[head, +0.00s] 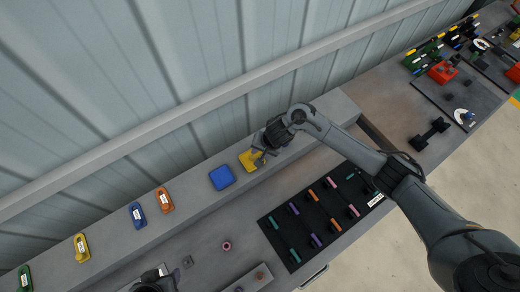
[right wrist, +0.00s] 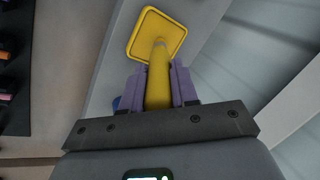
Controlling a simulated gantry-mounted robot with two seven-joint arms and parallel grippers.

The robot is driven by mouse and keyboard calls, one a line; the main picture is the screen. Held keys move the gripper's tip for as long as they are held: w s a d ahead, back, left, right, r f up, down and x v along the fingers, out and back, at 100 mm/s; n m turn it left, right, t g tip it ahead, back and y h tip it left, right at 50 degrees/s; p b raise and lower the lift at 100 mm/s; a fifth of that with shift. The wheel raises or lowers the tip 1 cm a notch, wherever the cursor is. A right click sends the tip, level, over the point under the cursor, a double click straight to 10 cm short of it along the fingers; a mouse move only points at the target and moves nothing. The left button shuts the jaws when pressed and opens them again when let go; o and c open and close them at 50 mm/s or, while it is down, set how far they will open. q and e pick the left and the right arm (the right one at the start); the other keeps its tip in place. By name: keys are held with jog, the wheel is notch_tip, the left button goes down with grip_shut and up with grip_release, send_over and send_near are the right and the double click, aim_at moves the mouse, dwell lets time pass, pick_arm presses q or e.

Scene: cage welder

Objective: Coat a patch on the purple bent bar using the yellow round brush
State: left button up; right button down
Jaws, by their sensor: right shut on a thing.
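My right gripper (head: 262,155) is at the yellow square tray (head: 248,160) on the back ledge. In the right wrist view its purple-grey fingers (right wrist: 158,88) are shut on the yellow round handle of the brush (right wrist: 159,75). The handle's far end meets the yellow tray (right wrist: 158,22); I cannot tell whether it touches. The bristles are hidden. Small purple pieces lie on the black mat, one upper (head: 293,208) and one lower (head: 315,240). I cannot tell which, if any, is the bent bar. My left gripper does not show.
A blue square tray (head: 222,177) sits left of the yellow one. Labelled orange (head: 163,200), blue (head: 137,215) and yellow (head: 81,248) items line the ledge. The black mat (head: 280,242) holds several coloured pieces. The corrugated wall (head: 180,80) rises behind. A dark shape (head: 155,284) stands at the bottom edge.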

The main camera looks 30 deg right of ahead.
dwell(0.4)
jog(key=shift+f+p, duration=0.1)
jog(key=shift+p, duration=0.25)
dwell(0.5)
dwell(0.8)
jog(key=r+p, duration=0.1)
jog(key=p, duration=0.1)
jog(key=shift+r+p, duration=0.35)
jog(key=shift+r, duration=0.05)
notch_tip(320, 180, up, 3)
jog(key=p, duration=0.4)
jog(key=shift+r+p, duration=0.2)
jog(key=shift+p, duration=0.1)
jog(key=shift+r, duration=0.9)
